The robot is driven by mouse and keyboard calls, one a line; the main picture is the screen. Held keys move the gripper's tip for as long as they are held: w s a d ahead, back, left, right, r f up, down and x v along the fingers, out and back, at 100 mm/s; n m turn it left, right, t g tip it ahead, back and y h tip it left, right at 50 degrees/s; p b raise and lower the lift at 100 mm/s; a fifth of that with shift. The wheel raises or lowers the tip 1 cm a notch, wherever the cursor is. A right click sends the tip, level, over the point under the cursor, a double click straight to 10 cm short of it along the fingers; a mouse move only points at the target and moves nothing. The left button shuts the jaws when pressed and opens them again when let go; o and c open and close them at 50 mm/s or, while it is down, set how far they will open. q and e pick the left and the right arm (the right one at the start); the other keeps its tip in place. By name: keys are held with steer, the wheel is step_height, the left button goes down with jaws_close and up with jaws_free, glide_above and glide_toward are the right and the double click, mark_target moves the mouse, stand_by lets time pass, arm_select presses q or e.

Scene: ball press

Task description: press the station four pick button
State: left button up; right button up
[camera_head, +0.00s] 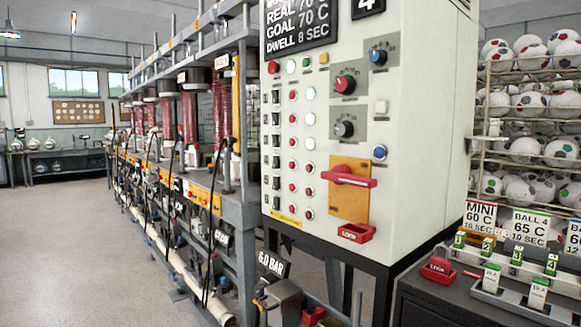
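The pale control cabinet (428,130) stands in the middle of the view, with a black plate bearing a "4" (369,4) at its top. Below sit an orange panel with a red handle (349,177) and a small red tray (357,233) with unclear lettering. I cannot tell which control is the pick button. Neither of my grippers is in view.
A row of press machines (190,110) runs back on the left, beside open grey floor (60,230). On the right, a rack holds several footballs (530,105). In front of it, a dark bench (430,300) carries a red lettered block (437,269) and label cards (529,227).

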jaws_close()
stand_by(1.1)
